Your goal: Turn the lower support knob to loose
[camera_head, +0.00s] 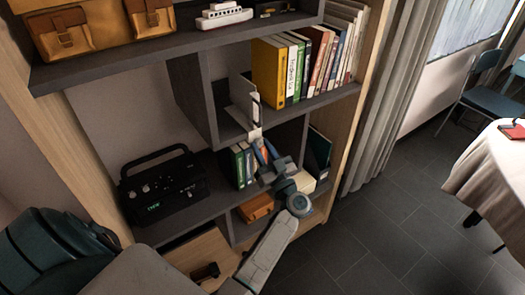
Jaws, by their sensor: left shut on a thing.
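My left gripper (264,154) reaches up from the bottom centre to the front of the bookshelf, below a white upright strip (255,109) with a dark slot. Its fingers are shut on a small orange piece (262,154), mostly hidden between them. It looks like the lower support knob, but it is too small to be sure. How far it is turned cannot be seen. My right gripper is out of view.
The dark shelf (185,207) holds a black radio (161,184) at left and green books (243,163) beside my gripper. More books (305,62) stand above. An orange case (256,207) is below. A white-clothed table (490,170) stands at right, with open floor (400,215) before it.

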